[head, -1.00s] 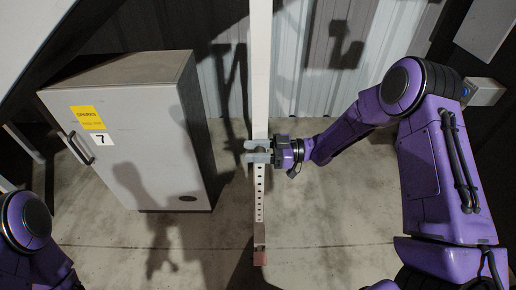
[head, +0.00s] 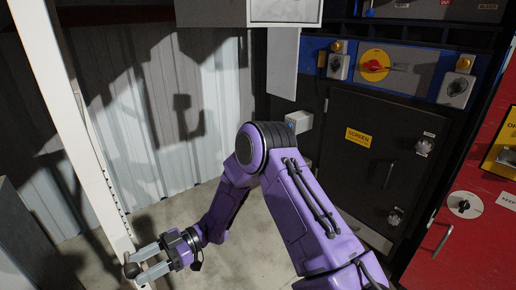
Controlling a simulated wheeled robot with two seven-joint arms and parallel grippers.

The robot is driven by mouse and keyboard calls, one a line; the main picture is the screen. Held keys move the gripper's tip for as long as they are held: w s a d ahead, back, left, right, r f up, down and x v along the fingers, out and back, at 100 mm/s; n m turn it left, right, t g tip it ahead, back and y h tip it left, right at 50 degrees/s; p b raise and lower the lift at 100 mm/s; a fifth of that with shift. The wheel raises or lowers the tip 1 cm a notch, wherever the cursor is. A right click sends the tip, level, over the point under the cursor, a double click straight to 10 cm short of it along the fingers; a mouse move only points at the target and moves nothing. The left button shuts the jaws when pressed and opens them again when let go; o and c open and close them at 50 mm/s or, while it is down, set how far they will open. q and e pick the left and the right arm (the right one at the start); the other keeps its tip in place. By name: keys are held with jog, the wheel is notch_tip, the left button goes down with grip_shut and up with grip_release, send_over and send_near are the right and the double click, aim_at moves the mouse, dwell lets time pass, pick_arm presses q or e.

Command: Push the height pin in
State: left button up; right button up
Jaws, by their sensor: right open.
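The height pin appears as a dark round knob (head: 131,270) at the lower left, against the pale upright post (head: 72,105) with a row of holes. How deep the pin sits in the post cannot be told. My right gripper (head: 142,265) is open, its two grey fingers reaching left to the post. The fingertips are close around the knob; whether they touch it is unclear. My left gripper is out of view.
A dark panel with a yellow-labelled door (head: 366,150) and a rotary switch (head: 375,65) stands at the right. A red cabinet (head: 470,215) is at the far right. A grey cabinet (head: 28,240) edges in at the lower left. Bare floor lies behind my right forearm.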

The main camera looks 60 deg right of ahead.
jog(key=v, duration=0.6)
notch_tip(320, 180, down, 9)
jog(key=s+m+t+h+p, duration=0.1)
jog(key=m+t+h+p, duration=0.55)
jog(key=m+h, duration=0.8)
jog(key=s+d+f+m+g+h+p, duration=0.2)
jog(key=s+d+m+g, duration=0.1)
jog(key=s, duration=0.7)
jog(key=s+d+f+m+g+h+p, duration=0.2)
jog(key=s+d+m+g+h+p, duration=0.1)
jog(key=s, duration=0.8)
jog(key=shift+s+f+m+g, duration=0.25)
jog(key=shift+f+m+g, duration=0.15)
jog(key=shift+m+g, duration=0.05)
jog(key=shift+d+h, duration=0.1)
jog(key=shift+h, duration=0.15)
